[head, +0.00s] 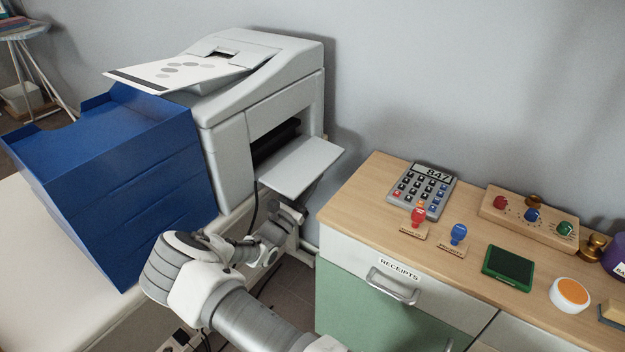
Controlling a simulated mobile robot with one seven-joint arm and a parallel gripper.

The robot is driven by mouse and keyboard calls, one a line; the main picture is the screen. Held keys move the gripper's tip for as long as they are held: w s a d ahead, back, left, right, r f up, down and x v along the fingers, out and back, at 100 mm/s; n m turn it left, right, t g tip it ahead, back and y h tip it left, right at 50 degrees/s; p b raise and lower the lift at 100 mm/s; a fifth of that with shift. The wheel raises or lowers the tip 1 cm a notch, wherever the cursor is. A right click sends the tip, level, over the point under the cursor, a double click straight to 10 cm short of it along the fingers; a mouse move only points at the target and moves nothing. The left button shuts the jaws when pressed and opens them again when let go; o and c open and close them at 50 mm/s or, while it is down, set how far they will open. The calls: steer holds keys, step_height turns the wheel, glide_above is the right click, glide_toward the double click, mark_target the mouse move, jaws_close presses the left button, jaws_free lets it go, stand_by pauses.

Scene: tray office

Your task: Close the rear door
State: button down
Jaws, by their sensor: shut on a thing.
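The grey-white printer (260,100) stands on a pale table against the wall. The rear door (302,165) is a flat light panel on its right side. It is open, standing out nearly level below a dark opening. My gripper (292,212) is just under the door's near edge, at the end of my bent arm. It looks shut on the door, but the fingertips and the contact are largely hidden beneath the panel.
Blue stacked trays (120,180) stand left of the printer. A printed sheet (185,70) lies on top of it. On the right, a wooden-topped cabinet (365,215) carries a calculator (422,190), stamps and a green pad (507,268). A narrow gap separates cabinet and printer table.

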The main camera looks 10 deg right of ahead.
mark_target(314, 169)
steer(key=shift+r+p, duration=0.15)
steer(key=shift+p, duration=0.15)
stand_by(0.5)
